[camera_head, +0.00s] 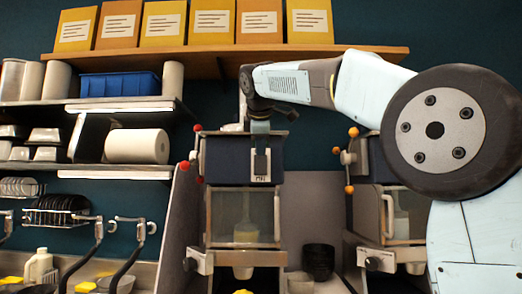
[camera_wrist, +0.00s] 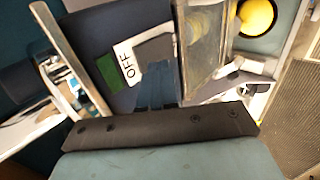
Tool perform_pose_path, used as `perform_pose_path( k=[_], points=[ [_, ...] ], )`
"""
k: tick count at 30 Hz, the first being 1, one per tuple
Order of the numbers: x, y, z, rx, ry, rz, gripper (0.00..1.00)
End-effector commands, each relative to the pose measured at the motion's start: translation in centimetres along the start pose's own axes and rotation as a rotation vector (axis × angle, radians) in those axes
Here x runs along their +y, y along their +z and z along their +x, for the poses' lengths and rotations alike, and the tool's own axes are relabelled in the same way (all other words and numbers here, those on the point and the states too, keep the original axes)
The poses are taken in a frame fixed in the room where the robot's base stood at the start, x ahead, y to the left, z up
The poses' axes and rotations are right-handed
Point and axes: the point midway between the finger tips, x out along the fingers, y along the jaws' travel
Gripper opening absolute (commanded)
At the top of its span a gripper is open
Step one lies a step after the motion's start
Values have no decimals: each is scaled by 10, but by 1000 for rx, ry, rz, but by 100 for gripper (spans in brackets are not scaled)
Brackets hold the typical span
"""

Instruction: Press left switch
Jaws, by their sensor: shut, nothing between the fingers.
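The left dispenser (camera_head: 216,158) has a dark blue upper housing with a clear-fronted chamber below. Its switch plate (camera_head: 261,172) is a small pale panel on the front of the housing. My gripper (camera_head: 261,145) is shut and empty, pointing down at the plate.
A right dispenser (camera_head: 372,160) stands partly behind my arm. A wooden shelf (camera_head: 220,62) with several yellow and orange packets is above. Racks with a paper roll (camera_head: 137,146) and a blue bin (camera_head: 119,86) are at left.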

Motion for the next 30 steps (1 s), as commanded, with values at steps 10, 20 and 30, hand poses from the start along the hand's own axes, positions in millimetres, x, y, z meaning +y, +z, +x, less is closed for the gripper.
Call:
perform_pose_path(
  k=[10,20,30],
  points=[
    [7,0,-51,0,2,1,0],
    [17,0,-95,0,0,0,0],
    [19,1,-102,-3,-1,1,0]
  ],
)
